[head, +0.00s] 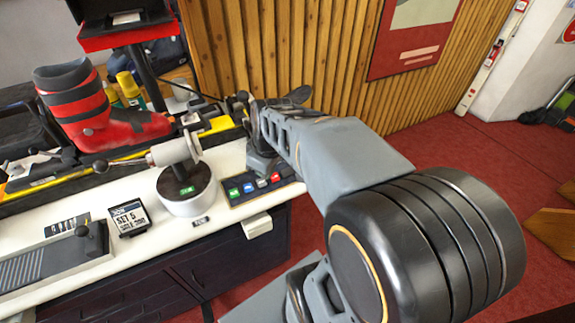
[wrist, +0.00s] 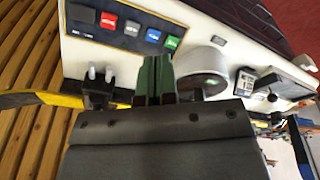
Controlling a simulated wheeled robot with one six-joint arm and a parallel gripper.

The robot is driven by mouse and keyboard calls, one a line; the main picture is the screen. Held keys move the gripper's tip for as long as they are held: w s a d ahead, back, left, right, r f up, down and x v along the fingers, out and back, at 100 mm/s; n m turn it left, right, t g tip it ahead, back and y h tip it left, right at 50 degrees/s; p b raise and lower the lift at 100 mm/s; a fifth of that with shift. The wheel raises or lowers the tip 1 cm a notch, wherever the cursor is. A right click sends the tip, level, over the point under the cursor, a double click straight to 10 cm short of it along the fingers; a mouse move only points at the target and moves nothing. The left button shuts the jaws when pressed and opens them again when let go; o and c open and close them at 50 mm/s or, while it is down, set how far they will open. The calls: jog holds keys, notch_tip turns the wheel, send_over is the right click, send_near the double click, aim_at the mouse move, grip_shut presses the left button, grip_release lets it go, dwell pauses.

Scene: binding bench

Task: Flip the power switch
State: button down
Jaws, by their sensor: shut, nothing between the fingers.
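A black control panel (head: 237,201) sits on the front edge of the white bench, with a row of small coloured switches. It also shows in the wrist view (wrist: 112,45), with a red switch (wrist: 108,20), a grey one (wrist: 132,28), a blue one (wrist: 153,35) and a green one (wrist: 172,42). Which of them is the power switch I cannot read. My gripper (wrist: 153,68) is shut and empty, its green fingers together, pointing toward the panel's near edge. In the head view my own arm partly hides the gripper, above the back of the panel.
A round grey and white pedestal (head: 188,202) with a clamp stands left of the panel. A display reading SET 5 (head: 130,218) is further left. A red ski boot (head: 92,112) stands behind. A black part with two pale prongs (wrist: 97,88) is close to my fingers.

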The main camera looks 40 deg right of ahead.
jog(key=w+d+n+y, duration=0.1)
jog(key=w+d+n, duration=0.3)
jog(key=d, duration=0.5)
jog(key=n, duration=0.6)
send_near(292, 170)
jog(key=shift+y, duration=0.3)
jog(key=p+x, duration=0.1)
jog(key=x, duration=0.5)
jog(key=shift+s+d, duration=0.15)
jog(key=shift+w+d+f, duration=0.15)
jog(key=shift+w+f, duration=0.1)
jog(key=shift+f, duration=0.3)
jog(key=shift+f, duration=0.1)
